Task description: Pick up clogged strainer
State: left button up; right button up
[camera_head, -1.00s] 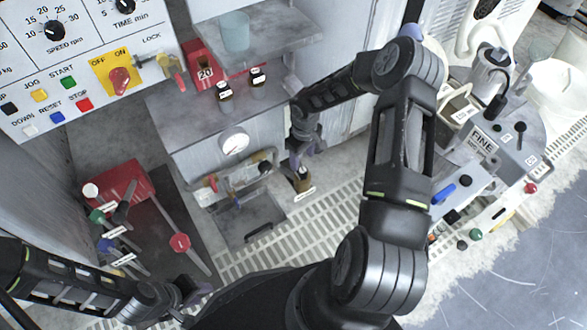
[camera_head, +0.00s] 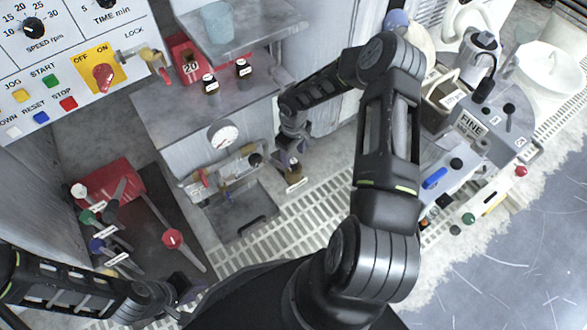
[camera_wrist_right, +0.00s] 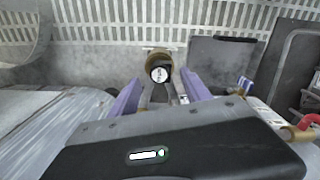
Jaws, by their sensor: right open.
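A small brown, brass-coloured cylindrical piece with a white label, seemingly the strainer (camera_head: 294,174), is low beside the piped unit, near the floor grating. In the right wrist view the brown piece (camera_wrist_right: 158,58) has a dark round top with a white marking. It lies between and just beyond the purple fingertips. My right gripper (camera_wrist_right: 158,88) is open, with a finger on each side; contact is not visible. In the head view my right gripper (camera_head: 287,158) is just above the piece and partly hides it. My left gripper (camera_head: 188,292) is at the lower left, its fingers unclear.
A round gauge (camera_head: 224,133) and pipes with a red-handled valve (camera_head: 200,177) are left of the right gripper. Floor grating (camera_head: 318,192) is clear.

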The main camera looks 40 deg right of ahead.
aim_at(294, 161)
notch_tip(294, 161, down, 5)
jog(key=shift+f+b, duration=0.1)
jog(key=shift+b, duration=0.8)
grip_shut()
dwell(0.4)
